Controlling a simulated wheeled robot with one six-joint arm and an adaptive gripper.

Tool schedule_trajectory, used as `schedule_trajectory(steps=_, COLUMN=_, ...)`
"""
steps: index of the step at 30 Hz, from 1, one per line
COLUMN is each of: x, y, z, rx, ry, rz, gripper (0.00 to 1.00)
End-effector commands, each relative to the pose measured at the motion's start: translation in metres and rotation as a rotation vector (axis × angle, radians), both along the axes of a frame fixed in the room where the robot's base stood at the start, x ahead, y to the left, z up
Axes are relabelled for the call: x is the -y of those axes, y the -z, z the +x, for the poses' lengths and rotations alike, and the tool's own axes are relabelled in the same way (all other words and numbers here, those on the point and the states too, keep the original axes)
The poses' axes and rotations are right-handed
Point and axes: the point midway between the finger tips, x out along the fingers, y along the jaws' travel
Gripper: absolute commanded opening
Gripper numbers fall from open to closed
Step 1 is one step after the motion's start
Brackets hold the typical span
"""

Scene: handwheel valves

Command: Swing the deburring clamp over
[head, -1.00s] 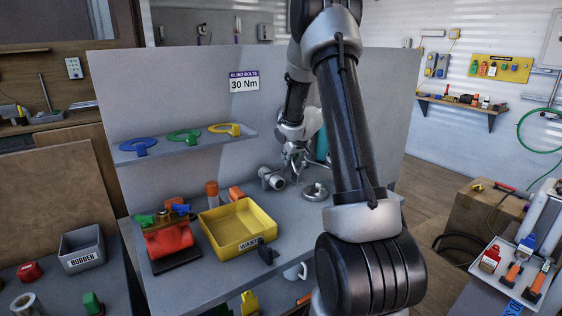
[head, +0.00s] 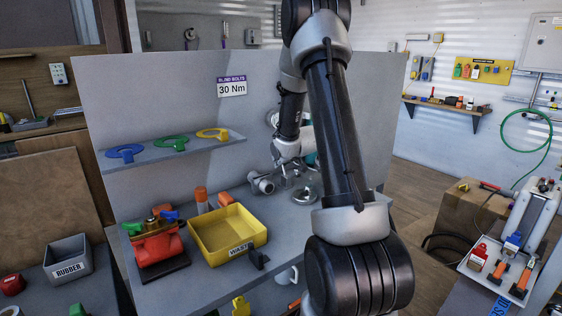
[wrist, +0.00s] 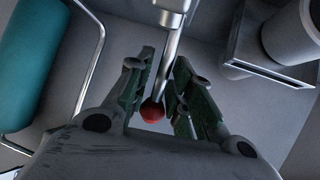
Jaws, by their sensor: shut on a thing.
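In the wrist view, the deburring clamp shows as a metal lever (wrist: 168,54) with a red ball knob (wrist: 152,111) on its end. My gripper (wrist: 159,88) has its two green-lined fingers on either side of the lever, close to the knob, and is shut on it. In the head view, my gripper (head: 288,172) is small and low over the grey bench, and the lever and knob cannot be made out there. My arm hides part of the bench on the right.
A grey cylindrical fitting (head: 262,184) and a round metal part (head: 304,197) are close to my gripper. A shelf with coloured rings (head: 172,144) is on the back panel. A teal object (wrist: 28,65) lies left in the wrist view.

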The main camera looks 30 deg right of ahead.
Motion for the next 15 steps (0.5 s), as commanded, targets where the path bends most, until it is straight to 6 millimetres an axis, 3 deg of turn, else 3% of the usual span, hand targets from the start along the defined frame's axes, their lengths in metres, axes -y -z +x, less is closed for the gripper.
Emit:
schedule_trajectory(steps=2, x=-0.0003, y=0.0005, z=-0.0006, rx=-0.002, ry=0.0, rz=0.0, gripper=0.0)
schedule_trajectory(steps=3, x=-0.0003, y=0.0005, z=-0.0006, rx=-0.002, ry=0.0, rz=0.0, gripper=0.27)
schedule_trajectory(steps=6, x=-0.0001, y=0.0004, z=-0.0005, rx=-0.002, ry=0.0, rz=0.0, gripper=0.44)
schedule_trajectory(steps=15, x=0.0, y=-0.0003, z=-0.0007, rx=-0.001, ry=0.0, rz=0.0, gripper=0.44)
